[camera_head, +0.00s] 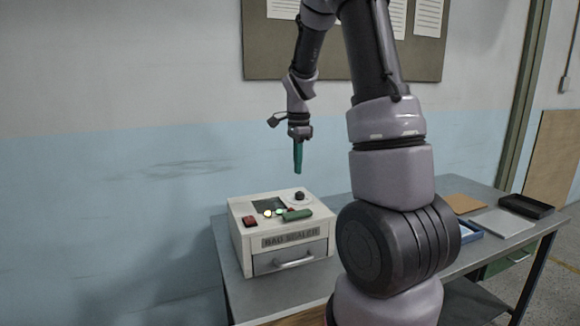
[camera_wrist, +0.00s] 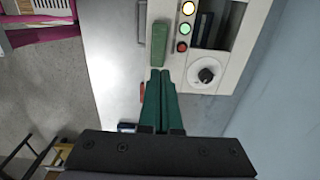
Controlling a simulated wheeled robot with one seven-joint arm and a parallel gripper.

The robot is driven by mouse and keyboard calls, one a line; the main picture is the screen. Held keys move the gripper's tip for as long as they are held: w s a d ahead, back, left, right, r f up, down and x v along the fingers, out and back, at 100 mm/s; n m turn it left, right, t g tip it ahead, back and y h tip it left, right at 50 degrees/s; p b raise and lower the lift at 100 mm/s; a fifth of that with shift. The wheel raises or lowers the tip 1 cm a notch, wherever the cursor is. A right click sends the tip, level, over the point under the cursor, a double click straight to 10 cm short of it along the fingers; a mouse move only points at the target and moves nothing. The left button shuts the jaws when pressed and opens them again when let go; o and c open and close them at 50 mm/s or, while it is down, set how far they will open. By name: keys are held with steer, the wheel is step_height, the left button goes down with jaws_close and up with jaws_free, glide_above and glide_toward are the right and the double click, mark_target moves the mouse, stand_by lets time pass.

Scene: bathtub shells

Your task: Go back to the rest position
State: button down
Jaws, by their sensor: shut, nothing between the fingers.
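My gripper (camera_head: 298,172) has green fingers pointing down and is shut with nothing between them. In the head view it hangs in the air above the bag sealer (camera_head: 240,228), apart from it. The bag sealer is a white box with a drawer and handle on its front, standing on a grey table. In the wrist view the closed fingers (camera_wrist: 161,75) show from above, with their tips just below the green lever (camera_wrist: 160,42) in the picture. The black knob (camera_wrist: 206,75) and lit lamps (camera_wrist: 188,8) are to the right of it.
The table (camera_head: 290,304) has a black tray (camera_head: 526,205), a brown board (camera_head: 459,203) and a pale flat sheet (camera_head: 503,222) at its right. A blue wall stands behind. A notice board (camera_head: 264,62) hangs above. The air around my gripper is clear.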

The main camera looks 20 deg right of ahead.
steer(key=s+a+r+n+t+y, duration=0.1)
steer(key=s+a+r+n+t, duration=0.2)
steer(key=s+r+n, duration=0.4)
steer(key=s+a+r+n+t+y, duration=0.1)
steer(key=s+a+r+n+t, duration=0.3)
steer(key=s+r, duration=0.6)
steer(key=s+a+n, duration=0.2)
steer(key=s+n, duration=0.1)
steer(key=s, duration=0.2)
steer(key=shift+a+r, duration=0.2)
steer(key=shift+r, duration=0.1)
